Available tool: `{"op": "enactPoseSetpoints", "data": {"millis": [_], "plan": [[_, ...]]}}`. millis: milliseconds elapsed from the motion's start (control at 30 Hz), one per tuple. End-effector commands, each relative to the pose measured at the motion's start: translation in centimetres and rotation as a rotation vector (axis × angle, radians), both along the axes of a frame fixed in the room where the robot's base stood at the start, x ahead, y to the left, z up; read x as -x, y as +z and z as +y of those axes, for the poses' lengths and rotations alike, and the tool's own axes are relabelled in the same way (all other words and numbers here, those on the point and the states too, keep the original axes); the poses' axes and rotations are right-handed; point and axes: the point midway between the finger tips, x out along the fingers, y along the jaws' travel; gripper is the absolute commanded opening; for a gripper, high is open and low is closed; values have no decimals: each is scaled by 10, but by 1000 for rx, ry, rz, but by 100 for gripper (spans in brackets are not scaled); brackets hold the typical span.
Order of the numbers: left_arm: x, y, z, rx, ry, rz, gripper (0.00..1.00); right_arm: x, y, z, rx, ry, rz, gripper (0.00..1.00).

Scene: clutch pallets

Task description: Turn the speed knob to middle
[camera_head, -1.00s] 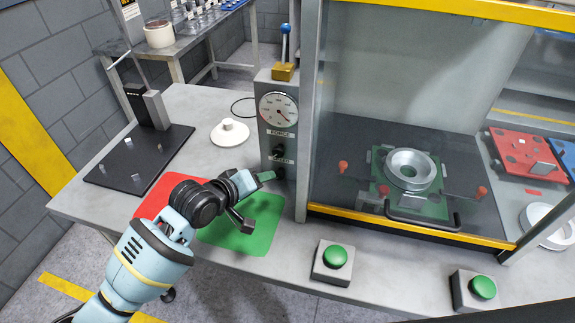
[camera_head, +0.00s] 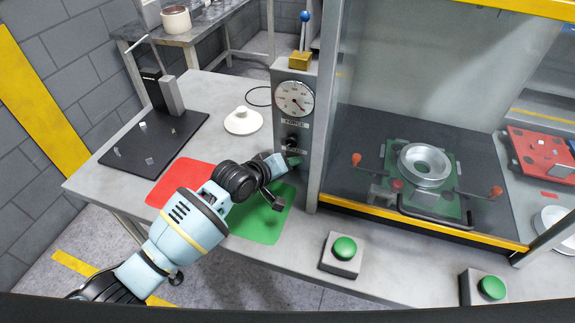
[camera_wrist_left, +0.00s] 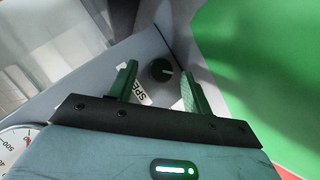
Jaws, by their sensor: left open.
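The dark round speed knob (camera_wrist_left: 162,71) shows in the left wrist view on the grey panel, beside a partly covered label reading "SPE". A light mark on its face points to the right in that view. My left gripper (camera_wrist_left: 158,76) is open, with its two green fingers on either side of the knob in the picture; I cannot tell whether they touch it. In the head view my left gripper (camera_head: 289,161) is at the low part of the control column (camera_head: 312,130) and hides the speed knob. My right gripper is not in view.
Above are the force knob (camera_head: 291,141) and a round dial (camera_head: 294,98). The glass-fronted press (camera_head: 400,110) stands right of the column. A green mat (camera_head: 262,228) and red mat (camera_head: 180,183) lie below my arm. Green buttons (camera_head: 344,247) (camera_head: 491,287) stand along the front edge.

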Motion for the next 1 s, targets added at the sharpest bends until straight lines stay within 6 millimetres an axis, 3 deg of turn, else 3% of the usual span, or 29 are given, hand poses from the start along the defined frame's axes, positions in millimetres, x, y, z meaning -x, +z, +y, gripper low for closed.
{"op": "enactPoseSetpoints", "data": {"millis": [433, 767, 1000], "plan": [[-6, -4, -5, 0, 0, 0, 50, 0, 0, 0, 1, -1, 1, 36], [-6, -4, -5, 0, 0, 0, 8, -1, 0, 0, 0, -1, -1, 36], [-6, -3, -5, -18, 0, -7, 5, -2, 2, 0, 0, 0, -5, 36]]}}
